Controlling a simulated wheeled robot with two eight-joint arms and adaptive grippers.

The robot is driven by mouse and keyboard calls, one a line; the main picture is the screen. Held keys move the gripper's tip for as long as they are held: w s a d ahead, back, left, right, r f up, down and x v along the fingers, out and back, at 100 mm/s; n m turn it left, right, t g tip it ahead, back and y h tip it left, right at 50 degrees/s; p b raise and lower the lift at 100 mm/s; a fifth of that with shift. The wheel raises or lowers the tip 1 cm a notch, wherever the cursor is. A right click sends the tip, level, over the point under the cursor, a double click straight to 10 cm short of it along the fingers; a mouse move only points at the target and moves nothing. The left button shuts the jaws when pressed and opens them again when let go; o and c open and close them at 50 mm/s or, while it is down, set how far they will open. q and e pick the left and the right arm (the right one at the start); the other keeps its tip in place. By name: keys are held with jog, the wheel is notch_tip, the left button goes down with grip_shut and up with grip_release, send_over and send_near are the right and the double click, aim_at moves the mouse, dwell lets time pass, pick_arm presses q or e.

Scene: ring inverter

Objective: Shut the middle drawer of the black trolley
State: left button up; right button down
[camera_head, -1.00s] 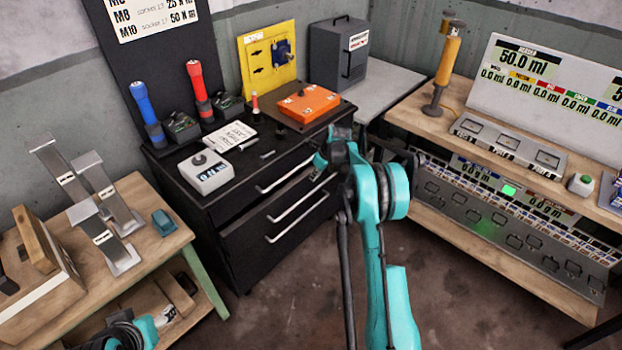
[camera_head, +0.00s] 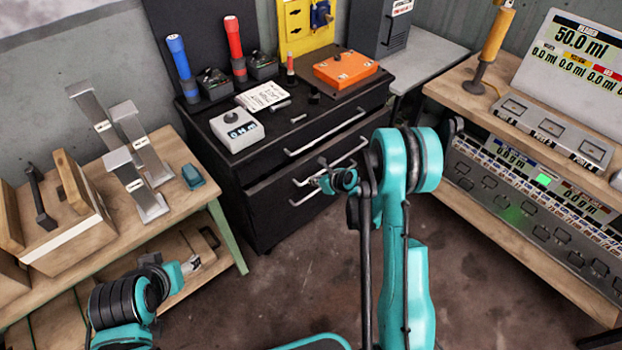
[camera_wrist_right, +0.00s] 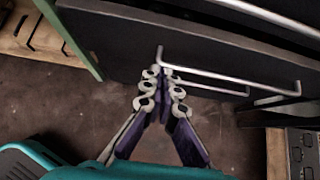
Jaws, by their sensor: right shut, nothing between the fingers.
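The black trolley (camera_head: 240,195) stands in the middle of the head view. Silver bar handles cross its drawer fronts. The middle drawer (camera_wrist_right: 130,45) seems to stick out a little, with its top edge showing in the right wrist view. Its handle (camera_head: 345,163) also shows in the wrist view (camera_wrist_right: 225,72). My right gripper (camera_head: 318,182) is shut and empty, with its fingertips (camera_wrist_right: 166,76) close to the left end of that handle. I cannot tell whether they touch. My left arm (camera_head: 125,300) is at the lower left; its gripper's fingers are not clear.
A wooden bench (camera_head: 180,155) with metal brackets stands left of the trolley. A wooden shelf unit (camera_head: 475,107) with a dispenser panel stands at the right. Torches, an orange box (camera_head: 345,68) and a white device (camera_head: 236,132) sit on the trolley. Floor in front is clear.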

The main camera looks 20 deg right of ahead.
aim_at(290, 167)
jog(key=shift+w+a+f+b, duration=0.65)
jog(key=shift+w+f, duration=0.2)
jog(key=shift+w, duration=0.65)
jog(key=shift+w+a+f+b, duration=0.6)
jog(key=shift+w+f, duration=0.3)
jog(key=shift+w, duration=0.6)
jog(key=shift+w+a+f+b, duration=0.65)
jog(key=shift+w+f, duration=0.2)
jog(key=shift+w, duration=0.65)
jog(key=w, duration=0.1)
jog(key=w+a, duration=0.1)
jog(key=w, duration=0.1)
jog(key=w+a, duration=0.1)
jog(key=shift+w, duration=0.2)
jog(key=shift+w+d+r, duration=0.1)
